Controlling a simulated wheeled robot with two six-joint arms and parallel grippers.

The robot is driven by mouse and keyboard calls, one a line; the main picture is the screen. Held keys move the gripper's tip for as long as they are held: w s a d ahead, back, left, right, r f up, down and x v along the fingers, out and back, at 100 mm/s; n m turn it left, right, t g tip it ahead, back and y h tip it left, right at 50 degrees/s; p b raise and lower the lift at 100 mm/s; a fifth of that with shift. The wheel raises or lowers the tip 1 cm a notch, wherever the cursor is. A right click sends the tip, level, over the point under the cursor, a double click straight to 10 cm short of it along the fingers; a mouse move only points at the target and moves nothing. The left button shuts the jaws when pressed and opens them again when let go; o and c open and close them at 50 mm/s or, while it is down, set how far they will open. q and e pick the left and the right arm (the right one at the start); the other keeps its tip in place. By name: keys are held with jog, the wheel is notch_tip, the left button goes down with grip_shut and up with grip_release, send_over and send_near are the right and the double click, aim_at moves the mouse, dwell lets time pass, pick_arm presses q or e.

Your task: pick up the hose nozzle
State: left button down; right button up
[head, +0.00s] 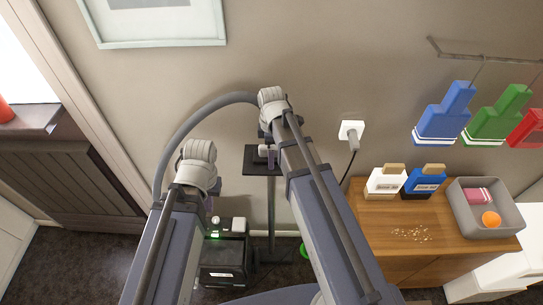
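A grey hose (208,108) arches from behind my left wrist up to behind my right wrist. I cannot clearly make out its nozzle; a small pale piece (263,151) shows at a black stand plate (252,167), partly covered by my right arm. My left gripper (212,200) points down above a black machine (222,262) with a green light, its fingers mostly hidden by the wrist. My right gripper (270,155) is at the stand plate, largely hidden by its own arm. I cannot tell whether either gripper holds anything.
A plug (352,136) sits in the wall.

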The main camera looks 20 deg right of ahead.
jog(key=c, duration=1.4)
jog(key=shift+c, duration=0.2)
notch_tip(320, 180, up, 10)
jog(key=p, duration=1)
